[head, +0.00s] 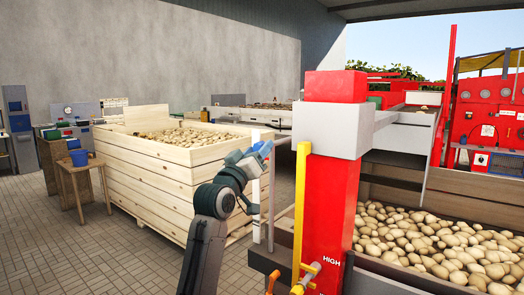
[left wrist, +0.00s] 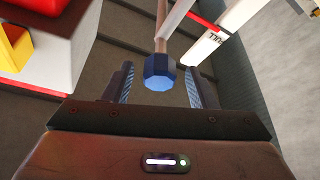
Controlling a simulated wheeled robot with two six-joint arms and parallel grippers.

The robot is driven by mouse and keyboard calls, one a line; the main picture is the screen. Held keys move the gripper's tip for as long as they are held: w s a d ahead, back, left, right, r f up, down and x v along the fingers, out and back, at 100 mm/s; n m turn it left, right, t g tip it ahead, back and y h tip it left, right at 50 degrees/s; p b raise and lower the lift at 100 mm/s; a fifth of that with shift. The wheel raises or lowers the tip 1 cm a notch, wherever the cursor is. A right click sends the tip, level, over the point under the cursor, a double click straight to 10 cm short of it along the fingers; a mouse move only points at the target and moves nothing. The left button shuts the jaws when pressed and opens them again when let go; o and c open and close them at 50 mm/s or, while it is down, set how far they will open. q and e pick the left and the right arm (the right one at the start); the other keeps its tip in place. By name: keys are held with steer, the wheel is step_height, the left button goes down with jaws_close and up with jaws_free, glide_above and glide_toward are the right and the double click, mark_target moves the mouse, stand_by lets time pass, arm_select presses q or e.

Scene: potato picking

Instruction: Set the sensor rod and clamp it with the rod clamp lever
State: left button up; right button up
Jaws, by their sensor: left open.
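A rod with a blue faceted knob (left wrist: 160,76), perhaps the sensor rod, shows in the left wrist view. The knob lies between the two fingers of my left gripper (left wrist: 159,88), with a gap on both sides. In the head view, my left gripper (head: 255,163) is near pale upright posts, left of the red post (head: 335,190); the knob is hard to separate from the gripper there. A yellow upright bar (head: 300,205) stands on the red post's left side. An orange handle (head: 272,283) is low beside it; I cannot tell whether it is the clamp lever. My right gripper is not in view.
A wooden crate of potatoes (head: 165,188) stands behind my left arm. A bin of potatoes (head: 385,192) lies right of the red post. A wooden stool (head: 70,169) and benches stand at the left. The tiled floor at the front left is clear.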

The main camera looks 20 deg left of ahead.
arm_select(q)
steer(key=b+v, duration=0.2)
steer(key=v, duration=0.5)
